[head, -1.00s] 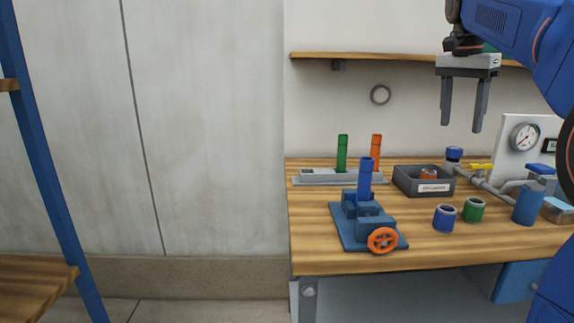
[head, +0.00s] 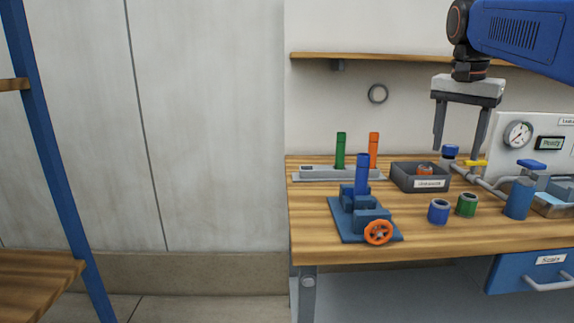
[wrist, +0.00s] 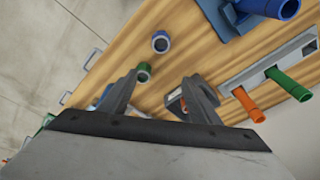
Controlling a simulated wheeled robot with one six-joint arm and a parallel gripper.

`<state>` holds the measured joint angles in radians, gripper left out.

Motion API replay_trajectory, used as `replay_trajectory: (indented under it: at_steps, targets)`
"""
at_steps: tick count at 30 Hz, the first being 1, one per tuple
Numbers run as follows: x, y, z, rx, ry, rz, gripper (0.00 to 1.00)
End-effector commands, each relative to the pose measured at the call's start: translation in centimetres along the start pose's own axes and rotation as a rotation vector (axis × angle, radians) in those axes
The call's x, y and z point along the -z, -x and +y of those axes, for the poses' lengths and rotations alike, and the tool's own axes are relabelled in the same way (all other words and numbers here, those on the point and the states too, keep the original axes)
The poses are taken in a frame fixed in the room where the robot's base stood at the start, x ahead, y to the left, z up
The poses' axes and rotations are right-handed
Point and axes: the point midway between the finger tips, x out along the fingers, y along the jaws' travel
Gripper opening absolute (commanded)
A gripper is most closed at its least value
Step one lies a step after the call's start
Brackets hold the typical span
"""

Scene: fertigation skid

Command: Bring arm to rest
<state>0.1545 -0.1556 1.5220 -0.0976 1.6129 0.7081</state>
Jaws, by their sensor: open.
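My gripper (head: 459,128) is open and empty. It hangs fingers-down in the air above the back right part of the wooden workbench (head: 330,247), in front of the wall. In the head view its fingertips are above and apart from the bench items. In the wrist view my gripper (wrist: 160,82) shows two spread fingers with nothing held between them. My blue arm reaches in from the upper right.
On the bench are a blue vise (head: 362,218) holding a blue tube, a rack (head: 338,175) with green and orange tubes, a grey bin (head: 421,180), blue (head: 439,211) and green (head: 467,205) caps, and piping with a gauge panel (head: 517,136). A shelf (head: 400,57) runs behind my gripper.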

Motion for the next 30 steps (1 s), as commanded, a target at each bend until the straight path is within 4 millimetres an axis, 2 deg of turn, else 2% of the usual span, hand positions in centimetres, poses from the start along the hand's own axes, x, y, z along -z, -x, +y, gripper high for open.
replay_trajectory:
  at_steps: [1,11,17,21,27,30]
  targets:
    - [-1.4,-0.6,0.5,0.011,0.036,0.006,0.57]
    - [-11.0,-7.5,4.2,0.098,0.337,0.058,0.57]
    - [-16.8,-12.9,6.9,0.147,0.515,0.098,0.57]
    - [-20.9,-17.1,9.0,0.177,0.635,0.131,0.57]
    - [-25.5,-22.6,11.5,0.213,0.774,0.175,0.57]
    - [-26.8,-24.4,12.3,0.222,0.817,0.190,0.57]
